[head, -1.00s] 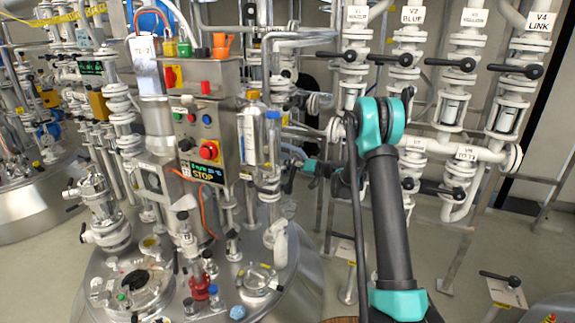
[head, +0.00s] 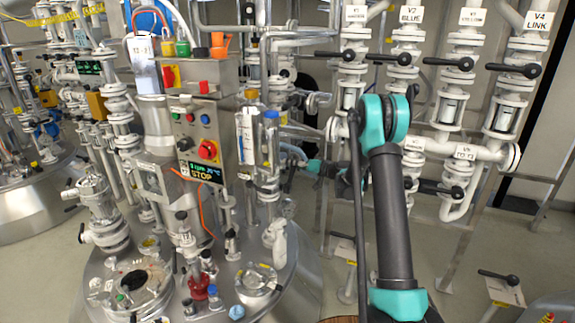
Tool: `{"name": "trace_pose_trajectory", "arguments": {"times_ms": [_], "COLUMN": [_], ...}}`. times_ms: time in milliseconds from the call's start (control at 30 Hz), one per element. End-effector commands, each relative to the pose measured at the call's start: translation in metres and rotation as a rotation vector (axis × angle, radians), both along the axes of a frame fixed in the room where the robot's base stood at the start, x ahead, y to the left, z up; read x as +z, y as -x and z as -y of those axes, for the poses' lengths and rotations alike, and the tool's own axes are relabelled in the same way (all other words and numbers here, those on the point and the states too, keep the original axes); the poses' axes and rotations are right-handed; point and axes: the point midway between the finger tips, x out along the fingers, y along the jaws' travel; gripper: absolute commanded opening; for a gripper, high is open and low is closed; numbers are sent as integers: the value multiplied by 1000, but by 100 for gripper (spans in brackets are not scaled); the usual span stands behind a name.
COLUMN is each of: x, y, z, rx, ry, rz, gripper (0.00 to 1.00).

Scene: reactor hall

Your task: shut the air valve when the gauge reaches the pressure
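My gripper (head: 291,155) reaches to the left behind my forearm, beside the pipework at the right of the reactor's control box. It is small and partly lost among grey fittings, so its fingers and what they touch cannot be made out. The control box (head: 206,120) carries a small display (head: 201,172) with a green line of figures, too small to read surely, above the yellow word STOP. No dial gauge can be told clearly. I cannot tell which valve is the air valve; it may be hidden by my arm or the fittings.
Labelled pipe columns with black valve levers stand at the back right, among them the V2 BLUE lever (head: 391,59) and V4 LINK lever (head: 513,69). The steel reactor lid (head: 115,268) below is crowded with fittings. Bare floor (head: 438,250) shows at the right.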

Motion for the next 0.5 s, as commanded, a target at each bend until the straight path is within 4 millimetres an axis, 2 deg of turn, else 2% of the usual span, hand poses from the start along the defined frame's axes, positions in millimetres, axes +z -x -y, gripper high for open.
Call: {"name": "trace_pose_trajectory", "arguments": {"times_ms": [300, 500], "x": [9, 12], "y": [32, 46], "z": [57, 77], "rx": [-4, -1], "ry": [-1, 0], "rz": [0, 0], "gripper": [36, 36]}}
